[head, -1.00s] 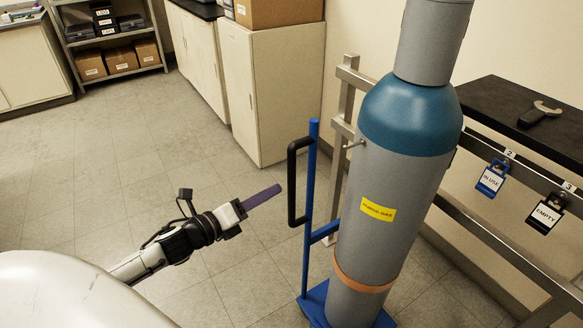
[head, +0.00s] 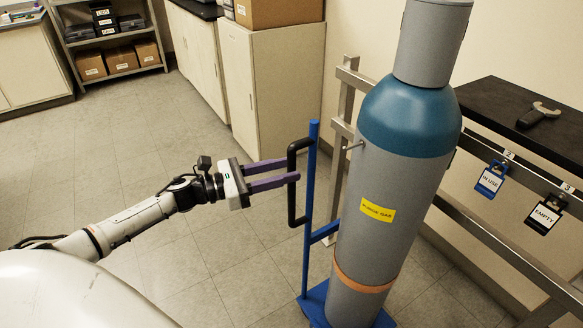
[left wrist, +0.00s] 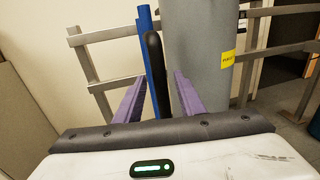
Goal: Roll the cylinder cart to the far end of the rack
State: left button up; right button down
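The cylinder cart (head: 313,190) has a blue upright, a blue base and a black loop handle (head: 292,212) on its left side. It bears a tall grey gas cylinder (head: 362,225) with a blue shoulder, a yellow label and an orange strap. My left gripper (head: 292,170) is open at the cart handle, its two purple fingers apart. In the left wrist view the black handle (left wrist: 153,70) stands between the open fingers (left wrist: 156,90), with the blue upright (left wrist: 148,40) just behind. Contact with the handle cannot be told. My right gripper is out of view.
A pale cabinet (head: 265,95) stands behind. Floor on the left is clear.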

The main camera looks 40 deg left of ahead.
pick_arm(q)
jog(key=shift+x, duration=1.2)
grip_shut()
